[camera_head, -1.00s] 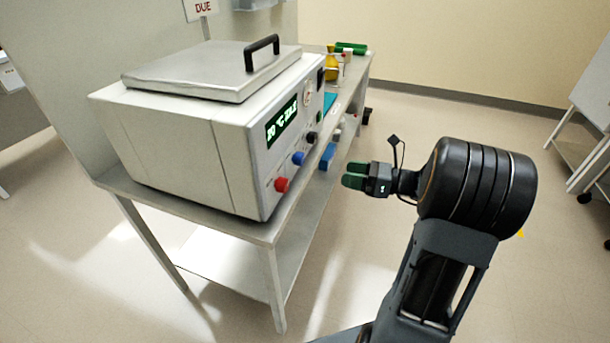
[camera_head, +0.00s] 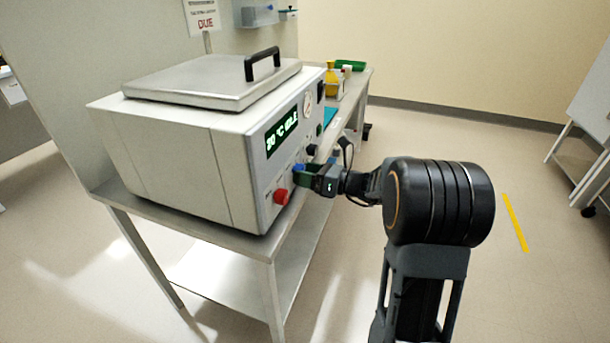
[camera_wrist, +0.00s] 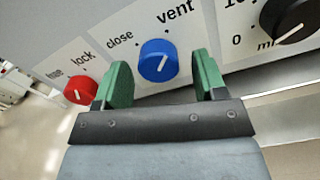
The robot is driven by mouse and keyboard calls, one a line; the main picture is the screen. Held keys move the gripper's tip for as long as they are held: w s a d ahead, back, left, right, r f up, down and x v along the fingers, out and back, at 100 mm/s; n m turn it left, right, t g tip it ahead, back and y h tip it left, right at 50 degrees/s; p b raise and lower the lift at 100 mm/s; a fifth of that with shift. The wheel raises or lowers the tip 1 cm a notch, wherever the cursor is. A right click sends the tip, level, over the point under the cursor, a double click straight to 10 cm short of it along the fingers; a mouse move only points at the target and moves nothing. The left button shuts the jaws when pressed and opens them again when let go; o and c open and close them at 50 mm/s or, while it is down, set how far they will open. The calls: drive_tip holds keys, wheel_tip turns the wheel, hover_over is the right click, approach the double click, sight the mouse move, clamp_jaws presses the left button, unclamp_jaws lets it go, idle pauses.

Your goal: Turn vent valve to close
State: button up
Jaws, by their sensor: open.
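The vent valve is a blue knob (camera_wrist: 158,62) on the front panel of a grey box-shaped machine (camera_head: 190,160). In the wrist view its white line leans up and to the right, toward the "vent" label rather than "close". My gripper (camera_wrist: 162,82) is open, with one green finger on each side of the blue knob. I cannot tell whether the fingers touch it. In the head view, my gripper (camera_head: 303,174) is at the panel and partly hides the blue knob (camera_head: 298,167).
A red knob (camera_wrist: 80,90) marked "lock" is close to the left finger. A black knob (camera_wrist: 288,20) is to the right. The machine stands on a metal bench (camera_head: 255,244). Yellow and green items stand at the bench's far end. The floor to the right is open.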

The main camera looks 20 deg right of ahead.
drive_tip(key=shift+a, duration=0.1)
drive_tip(key=c, duration=0.9)
drive_tip(key=shift+c, duration=0.2)
drive_tip(key=shift+f+n, duration=0.1)
drive_tip(key=shift+n, duration=0.2)
drive_tip(key=shift+w+d+n+b, duration=0.1)
drive_tip(key=shift+w+n+b, duration=0.05)
drive_tip(key=shift+n+b, duration=3.95)
drive_tip(key=shift+w+d+n+b, duration=0.1)
drive_tip(key=shift+n+b, duration=3.55)
drive_tip(key=shift+n, duration=0.75)
drive_tip(key=shift+r+n, duration=0.3)
